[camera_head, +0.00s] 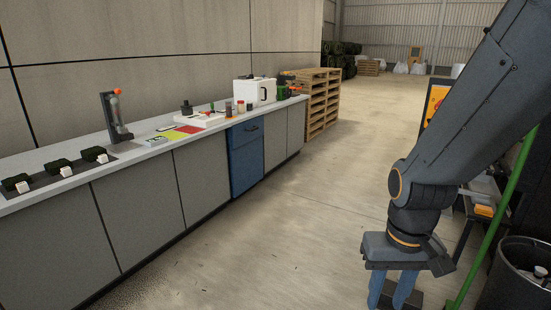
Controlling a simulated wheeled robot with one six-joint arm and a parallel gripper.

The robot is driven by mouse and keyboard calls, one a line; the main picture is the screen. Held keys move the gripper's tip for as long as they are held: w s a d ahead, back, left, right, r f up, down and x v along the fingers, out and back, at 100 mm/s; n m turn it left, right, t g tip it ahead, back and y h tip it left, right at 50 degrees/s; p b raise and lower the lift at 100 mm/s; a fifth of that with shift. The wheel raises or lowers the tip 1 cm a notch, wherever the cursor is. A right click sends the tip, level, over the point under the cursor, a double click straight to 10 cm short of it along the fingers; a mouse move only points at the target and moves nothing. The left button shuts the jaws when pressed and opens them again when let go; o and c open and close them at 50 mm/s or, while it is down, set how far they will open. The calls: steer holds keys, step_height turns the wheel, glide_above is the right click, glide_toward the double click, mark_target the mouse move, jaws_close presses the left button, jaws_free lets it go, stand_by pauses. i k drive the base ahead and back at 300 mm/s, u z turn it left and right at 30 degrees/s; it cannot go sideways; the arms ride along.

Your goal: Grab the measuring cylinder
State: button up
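No object is plainly readable as the measuring cylinder. An upright grey tube with an orange top (115,108) stands against a dark stand on the long counter at left; I cannot tell if it is the cylinder. Small upright containers (240,107) stand farther along the counter and are too small to identify. My gripper (390,298) points down at the lower right, far from the counter and above the floor. Its two blue fingers are apart, and no held object is seen between them.
The grey counter (95,172) with a blue cabinet (246,157) runs along the left wall. Red and yellow cards, a white box (262,91) and dark green clumps lie on it. Pallets (318,102) stand beyond. A black bin (520,285) is at lower right. The middle floor is clear.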

mark_target(228, 109)
steer(key=u, duration=0.05)
steer(key=i, duration=2.05)
steer(key=u, duration=0.3)
steer(key=i, duration=2.3)
steer(key=u, duration=0.45)
steer(key=i, duration=1.45)
steer(key=u, duration=0.1)
